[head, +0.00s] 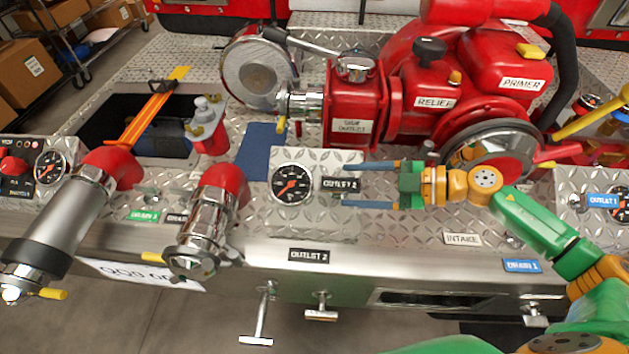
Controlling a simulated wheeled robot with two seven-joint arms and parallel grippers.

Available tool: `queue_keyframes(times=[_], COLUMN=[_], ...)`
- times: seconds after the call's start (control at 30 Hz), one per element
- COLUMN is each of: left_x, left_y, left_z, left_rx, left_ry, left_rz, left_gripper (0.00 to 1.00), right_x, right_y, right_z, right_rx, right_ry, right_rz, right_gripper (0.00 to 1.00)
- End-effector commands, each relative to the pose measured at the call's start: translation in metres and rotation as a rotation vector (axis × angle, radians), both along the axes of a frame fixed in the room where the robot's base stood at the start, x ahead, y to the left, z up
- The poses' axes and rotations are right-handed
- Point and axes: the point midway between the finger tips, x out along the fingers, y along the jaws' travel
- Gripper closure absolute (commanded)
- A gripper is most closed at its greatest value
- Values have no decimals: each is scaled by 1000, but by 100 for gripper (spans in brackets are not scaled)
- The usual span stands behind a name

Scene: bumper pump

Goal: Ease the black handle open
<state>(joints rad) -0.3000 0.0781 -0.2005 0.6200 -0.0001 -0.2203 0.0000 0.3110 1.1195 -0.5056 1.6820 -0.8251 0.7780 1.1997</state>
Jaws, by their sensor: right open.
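The chrome lever with a black grip end (273,33) runs left from the top of the red side outlet valve (353,110) at the back. Another black part, the black knob (430,48), stands on top of the red relief housing. I cannot tell for certain which is the black handle. My right gripper (347,184) reaches in from the right and points left, its two blue fingers spread apart and empty. In the picture it is over the Outlet 2 panel, in front of and below the red valve, apart from the lever and knob. My left gripper is not in view.
A round gauge (291,184) is just left of my right fingertips. A red and chrome outlet pipe (207,222) and a larger one (70,215) stand at the left. Metal T-handles (321,309) hang below the front edge. A dark open bin (100,125) is at the back left.

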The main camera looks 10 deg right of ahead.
Motion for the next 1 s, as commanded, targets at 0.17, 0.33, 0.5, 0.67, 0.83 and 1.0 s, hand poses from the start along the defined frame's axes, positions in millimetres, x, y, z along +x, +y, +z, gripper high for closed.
queue_keyframes(times=[0.17, 0.33, 0.5, 0.67, 0.83, 1.0], left_x=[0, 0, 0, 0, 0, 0], left_y=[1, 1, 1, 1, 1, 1], left_z=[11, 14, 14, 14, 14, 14], left_rx=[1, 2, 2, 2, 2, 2], left_ry=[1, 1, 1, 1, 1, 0], left_rz=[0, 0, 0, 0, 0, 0], left_gripper=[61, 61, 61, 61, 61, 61], right_x=[16, 27, 30, 29, 29, 29], right_y=[31, 52, 56, 56, 56, 56], right_z=[-7, -18, -21, -21, -21, -21], right_rx=[6, 3, 0, 1, 1, 1], right_ry=[-2, -2, -2, -1, -1, -1], right_rz=[3, 2, 1, 1, 1, 1], right_gripper=[30, 30, 30, 41, 87, 100])
